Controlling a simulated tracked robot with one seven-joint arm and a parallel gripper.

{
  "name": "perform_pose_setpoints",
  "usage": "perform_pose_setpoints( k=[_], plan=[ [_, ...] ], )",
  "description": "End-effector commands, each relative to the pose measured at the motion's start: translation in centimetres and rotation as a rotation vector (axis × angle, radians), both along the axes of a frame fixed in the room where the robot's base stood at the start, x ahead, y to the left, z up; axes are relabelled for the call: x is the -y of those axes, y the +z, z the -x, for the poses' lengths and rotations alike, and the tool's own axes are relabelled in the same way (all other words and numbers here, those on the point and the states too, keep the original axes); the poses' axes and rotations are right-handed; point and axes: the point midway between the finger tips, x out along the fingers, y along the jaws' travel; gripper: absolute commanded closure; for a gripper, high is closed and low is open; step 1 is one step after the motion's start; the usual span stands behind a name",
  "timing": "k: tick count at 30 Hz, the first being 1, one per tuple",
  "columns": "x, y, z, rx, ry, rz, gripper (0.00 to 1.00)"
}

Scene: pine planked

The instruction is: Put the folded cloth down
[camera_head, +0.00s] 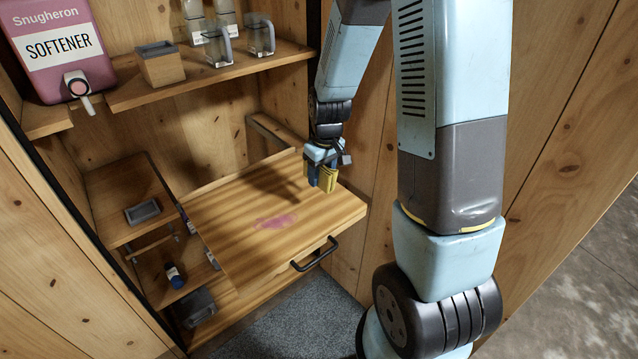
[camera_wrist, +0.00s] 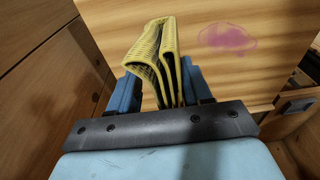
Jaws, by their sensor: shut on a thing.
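The folded cloth (camera_wrist: 150,60) is yellow with a ribbed face and dark inner edges. My gripper (camera_wrist: 160,92) is shut on it, with a blue finger on either side. In the head view the folded cloth (camera_head: 328,179) hangs below my gripper (camera_head: 318,168), over the right end of the wooden board with the black handle (camera_head: 335,210). Whether the cloth touches the board cannot be told. A pink stain (camera_head: 275,221) marks the middle of the board; it also shows in the wrist view (camera_wrist: 228,40).
A shelf (camera_head: 215,80) above holds a pink softener container (camera_head: 62,50), a wooden box (camera_head: 160,64) and clear jugs (camera_head: 260,35). Small shelves at left hold a grey tray (camera_head: 143,211) and a dark blue bottle (camera_head: 174,275). Most of the board is bare.

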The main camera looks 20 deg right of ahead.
Motion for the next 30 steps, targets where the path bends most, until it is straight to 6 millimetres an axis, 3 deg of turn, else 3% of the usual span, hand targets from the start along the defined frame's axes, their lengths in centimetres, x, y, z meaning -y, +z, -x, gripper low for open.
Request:
perform_pose_setpoints(
  k=[6,15,26,30],
  plan=[
    [0.7,-1.9,-3.8,-0.002,0.002,0.0,0.8],
    [1.3,-5.7,-6.7,-0.001,0.003,0.0,0.8],
    [1.6,-7.4,-8.1,0.0,0.004,0.0,0.8],
    [1.6,-9.1,-8.2,-0.003,0.003,0.0,0.8]
  ],
)
